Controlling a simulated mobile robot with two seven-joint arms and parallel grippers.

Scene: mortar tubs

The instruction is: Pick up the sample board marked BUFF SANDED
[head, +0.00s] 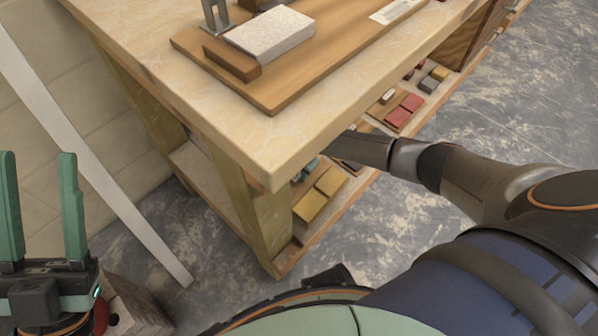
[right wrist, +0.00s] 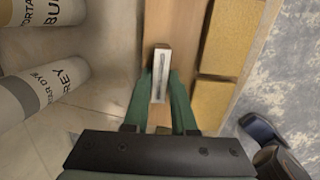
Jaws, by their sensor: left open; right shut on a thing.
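A wooden sample board with yellow, sandy blocks (right wrist: 217,45) shows in the right wrist view. No BUFF SANDED lettering on it is readable. My right gripper (right wrist: 160,80) is shut on a small pale upright piece with a dark mark (right wrist: 161,62) at the board's block-free side. In the head view, yellow blocks (head: 310,205) show on the lower shelf under the bench corner. My right arm reaches under the bench top there, and its fingers are hidden. My left gripper (head: 38,160) is open and empty at the far left, away from the bench.
The bench top (head: 290,150) overhangs the shelf, with a large board (head: 270,98) and a pale block (head: 270,36) on it. Red blocks (head: 404,108) sit further along the shelf.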

